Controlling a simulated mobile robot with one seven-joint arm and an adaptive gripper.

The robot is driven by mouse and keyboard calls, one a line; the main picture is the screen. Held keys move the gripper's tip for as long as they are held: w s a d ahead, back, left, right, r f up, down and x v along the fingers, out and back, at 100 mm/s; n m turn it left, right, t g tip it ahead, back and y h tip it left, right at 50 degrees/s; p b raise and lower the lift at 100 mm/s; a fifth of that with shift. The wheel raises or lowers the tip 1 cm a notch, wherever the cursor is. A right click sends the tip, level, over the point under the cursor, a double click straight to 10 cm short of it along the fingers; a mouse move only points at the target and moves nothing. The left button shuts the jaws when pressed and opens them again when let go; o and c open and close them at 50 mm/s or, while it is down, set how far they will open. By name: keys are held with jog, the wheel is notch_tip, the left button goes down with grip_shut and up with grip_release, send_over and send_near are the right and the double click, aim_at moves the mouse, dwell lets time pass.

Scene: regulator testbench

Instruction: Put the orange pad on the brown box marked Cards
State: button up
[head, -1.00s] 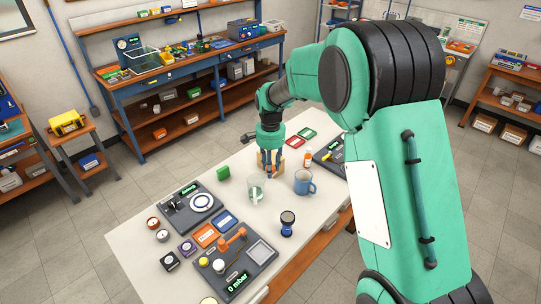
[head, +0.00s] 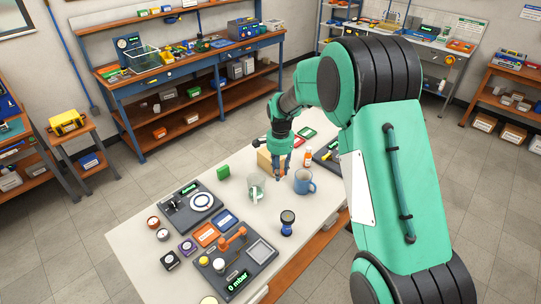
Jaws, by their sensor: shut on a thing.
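My gripper (head: 281,168) points down over the far part of the white table, just right of a small brown box (head: 263,160). It is shut on a small orange-brown thing that looks like the orange pad, mostly hidden by the fingers. The box is partly covered by my gripper, and its marking is too small to read. I cannot tell whether the held thing touches the box or the table. A flat orange piece (head: 206,235) also lies on the table beside a blue one (head: 222,222).
A dark device (head: 328,156) lies to the right. Gauges and panels fill the near left of the table.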

jog(key=shift+w, duration=0.15)
jog(key=w+a, duration=0.1)
jog(key=w, duration=0.4)
jog(key=w+a+f, duration=0.1)
jog(key=w, duration=0.4)
jog(key=w+a, duration=0.1)
jog(key=w, duration=0.4)
jog(key=shift+w+a+f+b, duration=0.1)
jog(key=shift+w+f+b, duration=0.15)
jog(key=shift+b, duration=0.1)
jog(key=shift+f+b, duration=0.3)
jog(key=shift+f, duration=1.45)
jog(key=shift+f, duration=0.1)
jog(key=o, duration=0.9)
